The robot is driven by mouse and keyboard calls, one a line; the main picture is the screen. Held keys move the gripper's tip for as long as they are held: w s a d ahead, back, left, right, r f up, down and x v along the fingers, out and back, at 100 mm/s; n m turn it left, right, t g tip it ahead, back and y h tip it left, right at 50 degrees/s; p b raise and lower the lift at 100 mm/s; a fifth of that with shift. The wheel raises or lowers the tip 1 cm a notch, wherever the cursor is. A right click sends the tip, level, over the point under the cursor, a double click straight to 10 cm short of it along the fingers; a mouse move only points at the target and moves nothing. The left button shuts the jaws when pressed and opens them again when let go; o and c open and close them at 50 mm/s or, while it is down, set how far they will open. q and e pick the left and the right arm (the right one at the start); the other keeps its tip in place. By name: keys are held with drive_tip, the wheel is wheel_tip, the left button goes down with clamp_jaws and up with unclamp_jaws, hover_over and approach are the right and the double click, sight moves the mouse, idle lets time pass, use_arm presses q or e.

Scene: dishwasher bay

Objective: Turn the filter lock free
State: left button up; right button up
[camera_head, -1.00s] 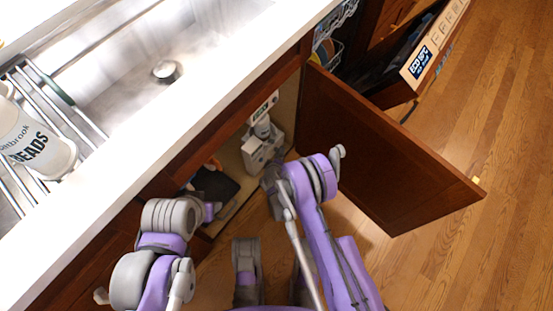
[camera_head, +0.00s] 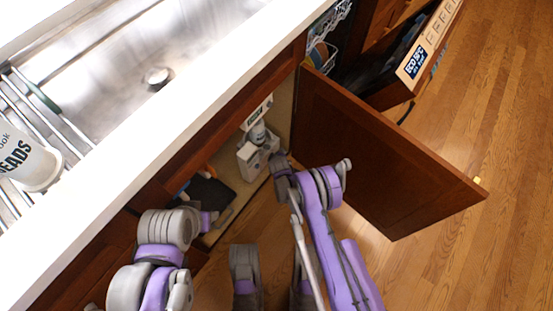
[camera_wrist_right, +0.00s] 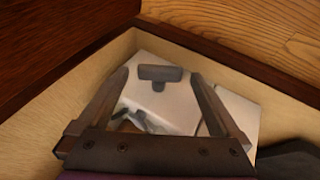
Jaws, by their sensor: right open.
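A white filter unit (camera_head: 254,158) stands inside the open cabinet under the counter; it also shows in the right wrist view (camera_wrist_right: 183,101). A dark grey T-shaped piece (camera_wrist_right: 160,74), which looks like the filter lock, sits on its pale face. My right gripper (camera_wrist_right: 159,80) is open, its fingers to the left and right of that piece in the picture; I see no contact. In the head view my right wrist (camera_head: 283,168) is at the cabinet opening, right of the unit. My left arm (camera_head: 168,228) is at lower left, with its jaws hidden.
The open wooden door (camera_head: 385,150) stands right of my right arm. A black object (camera_head: 206,192) and something orange lie in the cabinet, left of the unit. The white counter edge (camera_head: 190,110) overhangs the opening. A box (camera_head: 415,65) leans beyond the door.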

drive_tip(key=shift+w+f, duration=0.3)
drive_tip(key=shift+f, duration=0.1)
drive_tip(key=c, duration=1.3)
drive_tip(key=shift+s+a+f+n+t+h, duration=0.15)
drive_tip(key=shift+t+h, duration=0.2)
drive_tip(key=shift+t, duration=0.2)
drive_tip(key=shift+s+d+n+t+h, duration=0.15)
drive_tip(key=shift+t+h, duration=0.2)
drive_tip(key=shift+t, duration=0.2)
drive_tip(key=shift+w+a, duration=0.1)
drive_tip(key=o, duration=1.3)
